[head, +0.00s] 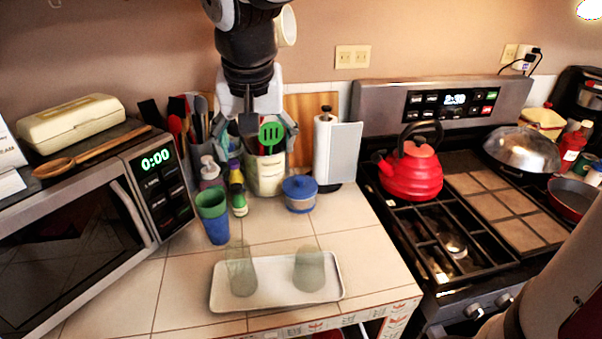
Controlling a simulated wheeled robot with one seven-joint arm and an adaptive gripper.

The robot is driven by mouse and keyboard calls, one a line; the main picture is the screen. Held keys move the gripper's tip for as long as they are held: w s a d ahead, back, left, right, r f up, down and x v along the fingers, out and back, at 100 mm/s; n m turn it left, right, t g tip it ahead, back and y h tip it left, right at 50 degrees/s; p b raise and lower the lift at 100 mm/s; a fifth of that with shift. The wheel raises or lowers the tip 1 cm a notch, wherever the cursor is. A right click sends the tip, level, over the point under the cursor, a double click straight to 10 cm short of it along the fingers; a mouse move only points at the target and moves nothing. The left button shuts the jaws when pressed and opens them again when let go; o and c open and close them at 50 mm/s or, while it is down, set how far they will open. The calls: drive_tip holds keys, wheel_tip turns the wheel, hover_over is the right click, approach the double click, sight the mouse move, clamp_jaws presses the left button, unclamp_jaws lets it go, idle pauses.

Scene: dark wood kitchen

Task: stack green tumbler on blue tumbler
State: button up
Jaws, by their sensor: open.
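The green tumbler (211,202) sits on top of the blue tumbler (217,231), and the pair stands upright on the tiled counter beside the microwave. The join between them shows no clear gap. My gripper (256,137) hangs up and to the right of the tumblers in the picture, fingers pointing down. It is open, with nothing seen held in it, and is apart from both tumblers. Its fingers overlap the utensils behind them in the view.
A white tray (276,297) with two clear glasses lies at the counter's front. The microwave (90,220) is left; the stove with a red kettle (411,172) is right.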

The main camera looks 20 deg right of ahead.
drive_tip(key=s+d+n, duration=0.1)
drive_tip(key=s+d, duration=0.2)
drive_tip(key=s, duration=0.6)
drive_tip(key=s+d+f+n+t+y, duration=0.1)
drive_tip(key=s+d, duration=0.3)
drive_tip(key=s, duration=0.6)
drive_tip(key=shift+s+f+n, duration=0.25)
drive_tip(key=shift+s+n, duration=0.05)
drive_tip(key=shift+n, duration=0.4)
drive_tip(key=shift+s, duration=0.1)
